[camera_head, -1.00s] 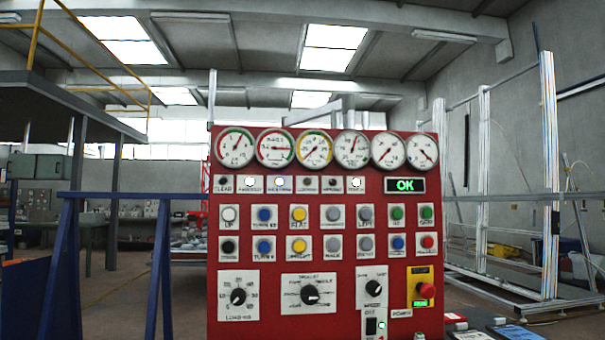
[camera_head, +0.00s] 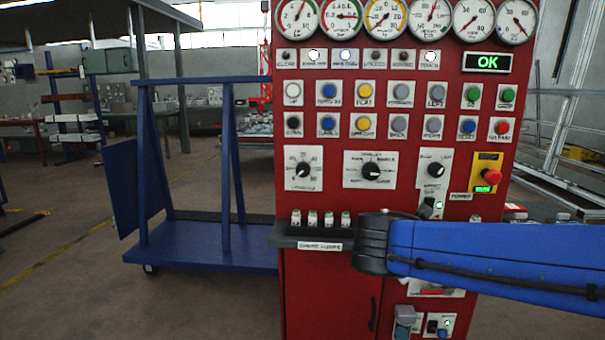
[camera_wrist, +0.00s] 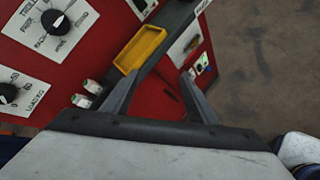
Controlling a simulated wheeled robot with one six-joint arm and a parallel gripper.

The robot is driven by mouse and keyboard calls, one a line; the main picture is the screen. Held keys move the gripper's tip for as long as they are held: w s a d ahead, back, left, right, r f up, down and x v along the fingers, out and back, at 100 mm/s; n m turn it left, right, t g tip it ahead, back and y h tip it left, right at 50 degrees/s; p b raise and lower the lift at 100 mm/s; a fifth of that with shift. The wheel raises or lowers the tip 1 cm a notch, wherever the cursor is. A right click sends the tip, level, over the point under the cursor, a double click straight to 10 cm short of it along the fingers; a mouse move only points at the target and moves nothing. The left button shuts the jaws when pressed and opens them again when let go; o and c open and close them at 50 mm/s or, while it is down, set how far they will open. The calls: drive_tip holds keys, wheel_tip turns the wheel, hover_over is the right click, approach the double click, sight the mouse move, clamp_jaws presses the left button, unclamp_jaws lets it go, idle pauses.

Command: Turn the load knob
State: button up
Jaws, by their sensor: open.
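The load knob (camera_head: 303,169) is a black knob on a white scale plate, at the lower left of the red panel (camera_head: 405,148). Its pointer cannot be read surely. In the wrist view the load knob (camera_wrist: 7,93) is cut by the left edge, its plate tilted. My gripper (camera_wrist: 157,80) has its two fingers spread, with nothing between them. It is to the right of the load knob and apart from it. In the head view the gripper itself is not visible; my blue arm reaches in from the right below the knobs.
A larger selector knob (camera_head: 371,170) is right of the load knob, and it shows in the wrist view (camera_wrist: 55,22). A dark ledge (camera_head: 300,232) juts out under the panel. A yellow tray (camera_wrist: 140,50) lies beyond my fingers. A blue cart (camera_head: 205,245) stands left.

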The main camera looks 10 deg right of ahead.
drive_tip(key=w+a+r+n+t+y, duration=0.1)
drive_tip(key=w+a+r+n+t, duration=0.45)
drive_tip(key=w+a+n, duration=0.35)
drive_tip(key=n+t+y, duration=0.3)
drive_tip(key=n, duration=0.4)
approach(303, 171)
drive_tip(key=w, duration=0.2)
drive_tip(key=w+d, duration=0.1)
drive_tip(key=w, duration=0.5)
drive_tip(key=shift+d+r, duration=0.15)
drive_tip(key=shift+d, duration=0.05)
drive_tip(key=c, duration=1.1)
